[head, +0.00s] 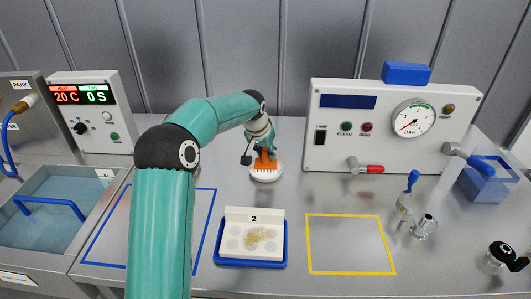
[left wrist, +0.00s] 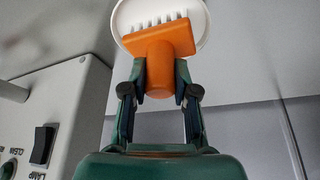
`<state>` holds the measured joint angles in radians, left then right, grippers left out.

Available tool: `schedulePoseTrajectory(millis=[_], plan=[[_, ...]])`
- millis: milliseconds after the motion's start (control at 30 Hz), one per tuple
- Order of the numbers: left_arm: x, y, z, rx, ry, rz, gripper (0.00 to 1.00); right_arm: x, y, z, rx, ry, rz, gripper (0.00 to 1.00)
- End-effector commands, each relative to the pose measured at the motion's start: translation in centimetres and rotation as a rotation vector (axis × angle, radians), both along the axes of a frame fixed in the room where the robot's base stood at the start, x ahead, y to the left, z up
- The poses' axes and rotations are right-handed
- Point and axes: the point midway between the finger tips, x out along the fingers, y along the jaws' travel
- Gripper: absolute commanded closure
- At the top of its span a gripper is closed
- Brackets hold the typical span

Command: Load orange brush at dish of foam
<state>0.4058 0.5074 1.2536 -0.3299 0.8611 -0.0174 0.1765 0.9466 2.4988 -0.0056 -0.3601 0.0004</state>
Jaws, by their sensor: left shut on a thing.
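The orange brush (head: 264,161) is in my left gripper (head: 262,150), at the middle of the counter. In the left wrist view, the left gripper (left wrist: 160,82) is shut on the brush's orange handle (left wrist: 160,68), and its white bristles point toward a round white dish (left wrist: 195,14). In the head view, the white dish (head: 265,175) lies directly under the brush, whose bristles are at or just above it. I cannot tell whether they touch. The inside of the dish and any foam are mostly hidden. My right gripper does not show.
A water basin (head: 50,213) is left.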

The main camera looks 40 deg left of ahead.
Motion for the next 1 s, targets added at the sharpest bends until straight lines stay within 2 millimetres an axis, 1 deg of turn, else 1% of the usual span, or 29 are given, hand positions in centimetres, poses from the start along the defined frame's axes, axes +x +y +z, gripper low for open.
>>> schedulePoseTrajectory(millis=[133,267,1000], plan=[[0.0,-0.1,0.0,-0.001,0.003,-0.001,1.0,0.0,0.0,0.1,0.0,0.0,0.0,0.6],[0.0,-0.1,0.7,-0.001,0.003,-0.001,1.0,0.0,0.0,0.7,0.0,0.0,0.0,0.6],[0.0,0.0,6.7,0.0,0.001,0.0,1.0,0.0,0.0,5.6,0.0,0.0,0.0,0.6]])
